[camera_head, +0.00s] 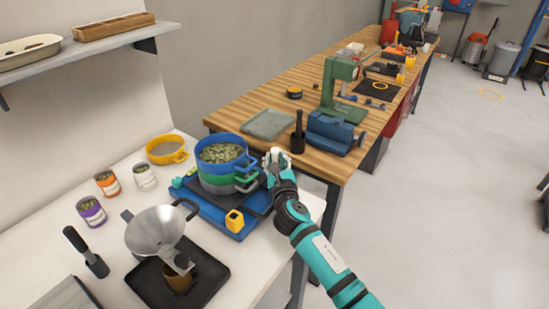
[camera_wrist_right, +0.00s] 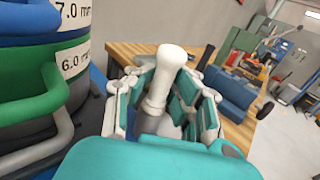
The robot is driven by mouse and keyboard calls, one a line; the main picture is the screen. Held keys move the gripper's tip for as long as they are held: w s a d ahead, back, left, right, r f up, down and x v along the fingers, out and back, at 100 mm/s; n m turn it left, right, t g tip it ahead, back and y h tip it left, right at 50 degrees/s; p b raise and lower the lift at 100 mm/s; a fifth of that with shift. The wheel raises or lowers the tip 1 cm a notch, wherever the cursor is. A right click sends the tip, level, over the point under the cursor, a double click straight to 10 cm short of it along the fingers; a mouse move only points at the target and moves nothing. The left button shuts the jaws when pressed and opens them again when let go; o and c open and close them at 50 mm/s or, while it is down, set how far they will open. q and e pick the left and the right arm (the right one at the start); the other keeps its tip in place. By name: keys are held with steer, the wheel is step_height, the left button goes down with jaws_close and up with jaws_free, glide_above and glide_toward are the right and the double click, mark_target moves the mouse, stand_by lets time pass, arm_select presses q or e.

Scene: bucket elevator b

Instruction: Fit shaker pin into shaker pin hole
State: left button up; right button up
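The sieve shaker has a blue base (camera_head: 212,222) on the white table. A stack of a blue sieve (camera_head: 221,143), a green sieve (camera_head: 218,188) and a grey part stands on it. My right gripper (camera_head: 276,158) is at the right side of the stack, close to the sieve handles. In the right wrist view, its fingers (camera_wrist_right: 162,110) are closed around a pale, round-headed pin (camera_wrist_right: 170,60) that stands up between them. The pin's lower end is hidden, so I cannot tell whether it sits in a hole. No pin hole shows. My left gripper is not in view.
A yellow sieve (camera_head: 167,150), several small cans, a metal funnel (camera_head: 155,230) and a black tray (camera_head: 210,275) are on the white table. The wooden bench (camera_head: 235,113) behind carries a black mortar and pestle (camera_head: 298,135) and a blue vise-like block (camera_head: 330,135). Sieve handles crowd my right gripper.

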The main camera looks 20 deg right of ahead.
steer(key=o, duration=0.3)
steer(key=s+a, duration=0.1)
steer(key=s, duration=1.1)
steer(key=shift+a, duration=0.15)
